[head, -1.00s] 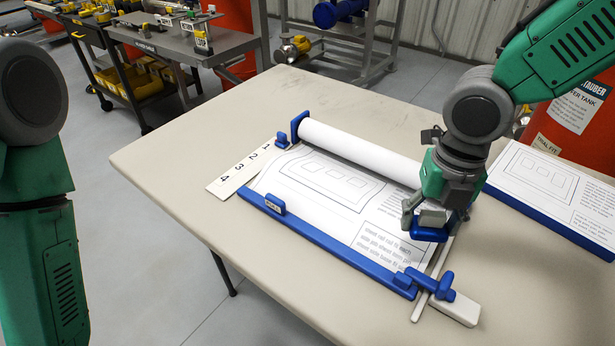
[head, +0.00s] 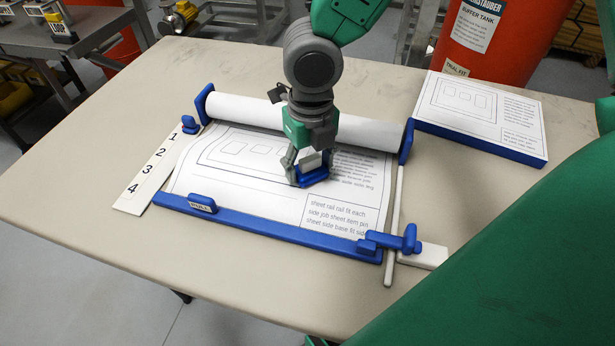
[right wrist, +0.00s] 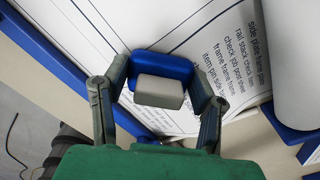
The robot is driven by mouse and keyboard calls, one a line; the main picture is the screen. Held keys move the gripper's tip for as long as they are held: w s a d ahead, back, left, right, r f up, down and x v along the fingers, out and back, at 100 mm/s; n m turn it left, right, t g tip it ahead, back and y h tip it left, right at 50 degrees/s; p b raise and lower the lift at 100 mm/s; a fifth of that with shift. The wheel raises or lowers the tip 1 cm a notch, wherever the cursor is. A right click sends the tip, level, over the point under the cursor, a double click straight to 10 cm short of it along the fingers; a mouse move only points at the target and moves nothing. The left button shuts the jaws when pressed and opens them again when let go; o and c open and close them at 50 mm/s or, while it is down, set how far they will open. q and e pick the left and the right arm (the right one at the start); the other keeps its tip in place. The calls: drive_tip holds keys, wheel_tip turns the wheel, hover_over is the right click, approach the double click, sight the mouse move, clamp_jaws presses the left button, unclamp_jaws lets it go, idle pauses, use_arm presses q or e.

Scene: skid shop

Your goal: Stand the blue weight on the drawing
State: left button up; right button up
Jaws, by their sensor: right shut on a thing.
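The blue weight (head: 314,176) has a blue base and a grey block grip, and is upright over the drawing (head: 240,172). My right gripper (head: 308,165) is shut on the weight from above. In the right wrist view the weight (right wrist: 162,68) sits between the two fingers, with the printed sheet (right wrist: 225,28) under it. I cannot tell whether its base touches the paper. The drawing is pulled out from the white roll (head: 250,112) towards the blue front bar (head: 270,227). My left gripper does not show.
A numbered strip (head: 152,172) lies left of the sheet. A blue clamp (head: 408,240) and a white block (head: 424,256) are at the front right corner. A blue-edged board with a drawing (head: 480,108) lies at the back right. The table's front left is clear.

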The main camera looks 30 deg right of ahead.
sight(310, 176)
wheel_tip(310, 176, down, 3)
drive_tip(key=shift+f+b, duration=0.1)
drive_tip(key=shift+b, duration=0.4)
drive_tip(key=shift+d, duration=0.1)
drive_tip(key=o, duration=1.5)
